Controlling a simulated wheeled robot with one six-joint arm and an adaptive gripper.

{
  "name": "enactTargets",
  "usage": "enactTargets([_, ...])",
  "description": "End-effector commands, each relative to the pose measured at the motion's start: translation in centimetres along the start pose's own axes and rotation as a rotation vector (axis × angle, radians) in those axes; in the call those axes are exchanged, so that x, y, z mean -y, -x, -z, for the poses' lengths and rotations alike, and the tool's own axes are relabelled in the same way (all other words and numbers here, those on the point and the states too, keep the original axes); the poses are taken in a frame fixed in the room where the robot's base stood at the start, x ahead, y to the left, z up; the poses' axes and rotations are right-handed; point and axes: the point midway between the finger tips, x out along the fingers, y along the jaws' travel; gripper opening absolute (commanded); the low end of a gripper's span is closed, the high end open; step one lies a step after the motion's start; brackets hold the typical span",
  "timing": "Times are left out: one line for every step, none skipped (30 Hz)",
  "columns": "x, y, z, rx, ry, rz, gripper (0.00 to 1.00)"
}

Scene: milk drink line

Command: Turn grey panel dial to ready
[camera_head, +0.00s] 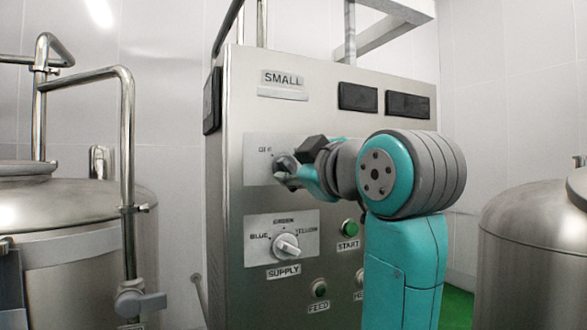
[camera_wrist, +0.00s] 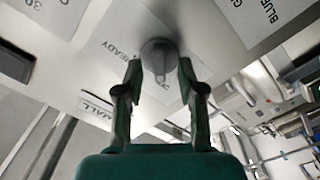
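The grey panel (camera_head: 335,120) is an upright steel cabinet in the head view. Its upper dial (camera_head: 286,162) sits on a pale plate marked OFF, partly hidden by my gripper. In the wrist view this dial (camera_wrist: 158,52) is a round grey knob with a narrow handle, and a READY label (camera_wrist: 120,42) shows beside it. My gripper (camera_wrist: 160,68) has its two fingers apart, one on each side of the knob, with a gap visible to the handle. In the head view my gripper (camera_head: 291,176) is close to the dial. Which mark the handle points at is unclear.
Below is a SUPPLY dial (camera_head: 287,245) with BLUE, GREEN and YELLOW marks. A green START button (camera_head: 349,228) and a FEED button (camera_head: 319,288) are nearby. Steel tanks stand left (camera_head: 80,215) and right (camera_head: 535,245). A pipe (camera_head: 127,160) rises at left.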

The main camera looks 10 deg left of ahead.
Motion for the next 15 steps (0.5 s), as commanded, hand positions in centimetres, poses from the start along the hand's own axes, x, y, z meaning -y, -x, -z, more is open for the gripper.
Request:
enactTargets([0.0, -0.45, 0.0, 0.0, -0.001, 0.0, 0.39])
enactTargets([-0.01, -0.64, -0.01, 0.001, -0.001, 0.0, 0.39])
enactTargets([-0.02, -0.84, -0.01, 0.001, -0.001, 0.0, 0.39])
enactTargets([-0.02, -0.96, -0.02, 0.001, -0.001, -0.001, 0.39])
enactTargets([-0.02, -1.05, -0.02, 0.001, -0.001, -0.001, 0.39])
enactTargets([-0.03, -1.14, -0.03, 0.001, 0.0, -0.001, 0.39])
enactTargets([-0.03, -1.18, -0.03, 0.001, 0.0, -0.001, 0.39])
enactTargets([-0.04, -1.2, -0.03, 0.001, 0.0, -0.001, 0.39])
enactTargets([-0.04, -1.21, -0.02, 0.001, 0.0, -0.001, 0.39])
enactTargets([-0.04, -1.21, -0.02, 0.0, 0.0, -0.002, 0.39])
enactTargets([-0.04, -1.2, -0.02, 0.001, 0.0, -0.001, 0.39])
enactTargets([-0.03, -1.2, -0.02, 0.0, 0.0, -0.001, 0.39])
enactTargets([-0.03, -1.19, -0.02, 0.0, 0.0, -0.001, 0.39])
enactTargets([-0.03, -1.19, -0.02, 0.0, 0.0, -0.001, 0.36])
enactTargets([-0.03, -1.19, -0.02, 0.0, 0.0, -0.001, 0.26])
